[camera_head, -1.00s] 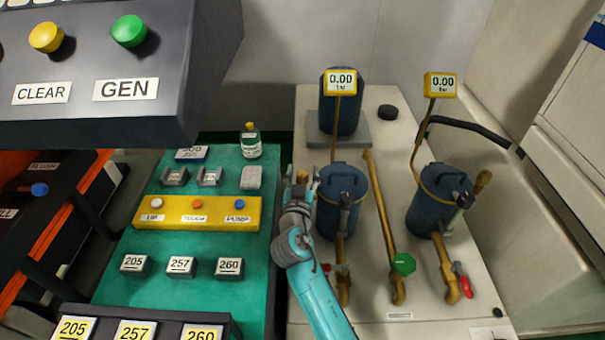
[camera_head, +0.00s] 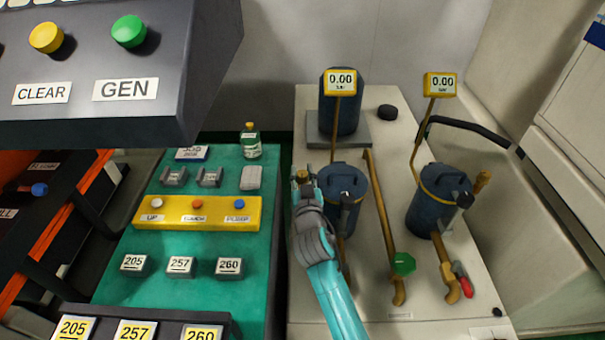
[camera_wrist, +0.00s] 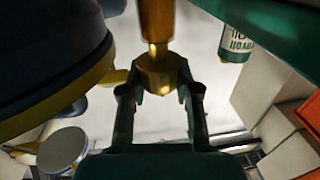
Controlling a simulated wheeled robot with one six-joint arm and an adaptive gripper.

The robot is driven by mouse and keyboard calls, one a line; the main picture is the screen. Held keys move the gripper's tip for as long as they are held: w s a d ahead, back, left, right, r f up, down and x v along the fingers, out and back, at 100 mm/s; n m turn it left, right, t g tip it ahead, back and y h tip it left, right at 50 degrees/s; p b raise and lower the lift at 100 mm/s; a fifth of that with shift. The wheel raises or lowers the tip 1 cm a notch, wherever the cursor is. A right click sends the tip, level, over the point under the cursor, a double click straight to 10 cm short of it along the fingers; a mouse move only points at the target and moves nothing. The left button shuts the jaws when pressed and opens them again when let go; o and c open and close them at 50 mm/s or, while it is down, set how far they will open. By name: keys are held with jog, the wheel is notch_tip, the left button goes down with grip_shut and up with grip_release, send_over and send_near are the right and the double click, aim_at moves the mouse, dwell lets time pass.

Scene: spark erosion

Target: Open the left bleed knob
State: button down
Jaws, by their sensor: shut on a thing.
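The left bleed knob (camera_head: 302,176) is a small brass knob at the left side of the left blue canister (camera_head: 343,190). In the wrist view the brass knob (camera_wrist: 160,72) sits between my two dark fingers, with a brass stem beyond it. My gripper (camera_wrist: 160,95) is shut on the knob, one finger on each side. In the head view my gripper (camera_head: 303,188) is at the knob, and my teal wrist hides part of the canister's lower left side and pipe.
A second blue canister (camera_head: 438,200) stands to the right, with a red-handled valve (camera_head: 462,280). A green valve knob (camera_head: 403,263) is on the middle pipe. Both gauges (camera_head: 340,81) read 0.00. A green bench (camera_head: 205,250) lies left.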

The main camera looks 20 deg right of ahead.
jog(key=shift+n+y, duration=0.3)
jog(key=shift+y, duration=0.1)
jog(key=c, duration=0.8)
grip_release()
jog(key=s+a, duration=0.1)
jog(key=s, duration=1.1)
jog(key=shift+a, duration=0.35)
